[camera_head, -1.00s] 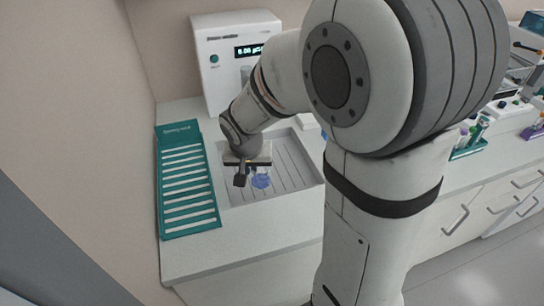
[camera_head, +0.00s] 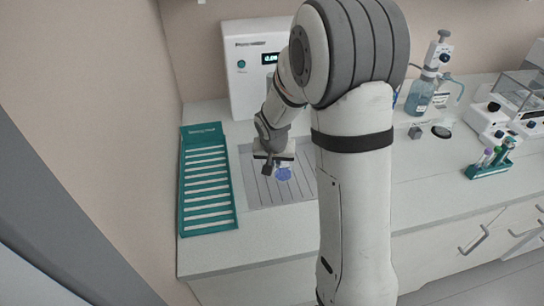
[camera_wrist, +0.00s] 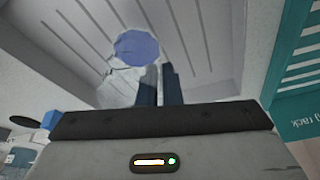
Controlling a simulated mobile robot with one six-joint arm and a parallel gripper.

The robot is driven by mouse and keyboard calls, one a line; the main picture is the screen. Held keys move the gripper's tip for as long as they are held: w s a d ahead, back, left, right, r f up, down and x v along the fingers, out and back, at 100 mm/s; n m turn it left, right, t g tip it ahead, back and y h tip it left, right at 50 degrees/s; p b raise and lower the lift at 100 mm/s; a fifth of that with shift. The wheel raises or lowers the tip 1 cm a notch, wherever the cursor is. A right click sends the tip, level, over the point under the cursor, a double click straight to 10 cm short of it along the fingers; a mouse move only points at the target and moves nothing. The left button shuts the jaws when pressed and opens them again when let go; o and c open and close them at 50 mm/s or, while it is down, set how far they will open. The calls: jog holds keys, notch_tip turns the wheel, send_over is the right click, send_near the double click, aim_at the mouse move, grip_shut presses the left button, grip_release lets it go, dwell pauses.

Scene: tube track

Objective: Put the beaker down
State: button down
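The beaker (camera_head: 284,174) shows as a clear vessel with blue liquid over the grey ribbed tray (camera_head: 262,194) on the counter. In the wrist view the blue of the beaker (camera_wrist: 136,48) lies just beyond and left of my fingertips. My gripper (camera_head: 268,166) points down over the tray. In the wrist view the two dark fingers of my gripper (camera_wrist: 158,80) are close together with a thin gap, at the beaker's near edge, and appear to pinch its wall. The clear glass is hard to make out, and whether its base touches the tray is hidden.
A green slotted rack (camera_head: 206,190) lies left of the tray. A white instrument with a display (camera_head: 252,70) stands behind it. A bottle with a dispenser (camera_head: 424,85) and a green tube rack (camera_head: 488,165) are to the right. The counter front is clear.

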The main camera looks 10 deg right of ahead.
jog(key=w+f, duration=0.1)
jog(key=w+d+f+p, duration=0.1)
jog(key=w, duration=0.2)
jog(key=shift+w+d+f, duration=0.25)
jog(key=shift+d+f, duration=0.05)
jog(key=shift+f, duration=0.1)
jog(key=shift+w+f, duration=0.3)
jog(key=shift+f, duration=0.05)
jog(key=shift+f, duration=0.15)
jog(key=c, duration=1.6)
grip_release()
jog(key=shift+r, duration=0.2)
